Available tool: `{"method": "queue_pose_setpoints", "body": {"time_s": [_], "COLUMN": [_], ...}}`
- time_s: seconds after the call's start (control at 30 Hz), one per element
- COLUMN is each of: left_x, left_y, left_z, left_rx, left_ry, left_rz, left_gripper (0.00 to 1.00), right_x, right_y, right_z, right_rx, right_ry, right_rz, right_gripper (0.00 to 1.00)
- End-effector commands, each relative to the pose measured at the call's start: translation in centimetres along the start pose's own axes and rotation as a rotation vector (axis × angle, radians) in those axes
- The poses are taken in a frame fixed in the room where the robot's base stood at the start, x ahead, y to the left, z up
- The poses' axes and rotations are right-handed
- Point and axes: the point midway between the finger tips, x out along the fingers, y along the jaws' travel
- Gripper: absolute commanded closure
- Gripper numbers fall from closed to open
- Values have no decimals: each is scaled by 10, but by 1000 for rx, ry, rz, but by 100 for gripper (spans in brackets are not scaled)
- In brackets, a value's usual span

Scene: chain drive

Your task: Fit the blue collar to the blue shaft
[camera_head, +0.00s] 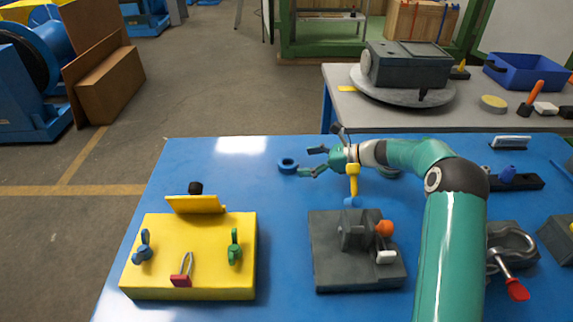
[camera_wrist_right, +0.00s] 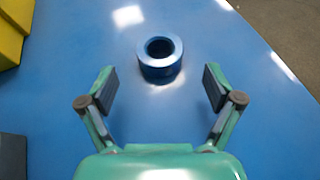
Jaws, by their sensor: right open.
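The blue collar (camera_head: 287,169) is a short thick ring lying flat on the blue table, hole up. In the right wrist view the collar (camera_wrist_right: 160,71) sits ahead of the fingertips, centred between them. My right gripper (camera_head: 311,161) is open and empty, its fingers pointing left toward the collar, apart from it. The gripper also shows in the right wrist view (camera_wrist_right: 158,88). A small blue piece (camera_head: 350,202) shows behind the grey fixture, below an upright yellow piece (camera_head: 353,180); I cannot tell whether it is the blue shaft. My left gripper is out of view.
A yellow block (camera_head: 190,280) with small clamps and a raised flap stands at the left. The grey fixture (camera_head: 330,270) with an orange knob stands front centre. A dark rack (camera_head: 525,182) and a grey clamp (camera_head: 512,242) lie right. The table around the collar is clear.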

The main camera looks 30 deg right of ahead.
Motion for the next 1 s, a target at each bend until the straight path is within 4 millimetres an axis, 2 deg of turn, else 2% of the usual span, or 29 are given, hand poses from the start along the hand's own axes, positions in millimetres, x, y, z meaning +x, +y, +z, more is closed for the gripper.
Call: {"method": "queue_pose_setpoints", "body": {"time_s": [0.27,0.5,0.6,0.87,1.0], "left_x": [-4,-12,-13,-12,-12], "left_y": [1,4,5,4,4], "left_z": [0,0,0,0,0], "left_rx": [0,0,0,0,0], "left_ry": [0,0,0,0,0], "left_rz": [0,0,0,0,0], "left_gripper": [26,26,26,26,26], "right_x": [18,51,60,62,62], "right_y": [0,0,-1,-1,-1], "right_z": [1,3,2,1,1], "right_rx": [-1,-1,-1,-1,-1], "right_ry": [0,0,1,1,1], "right_rz": [0,0,-1,-2,-2], "right_gripper": [9,9,9,9,31]}}
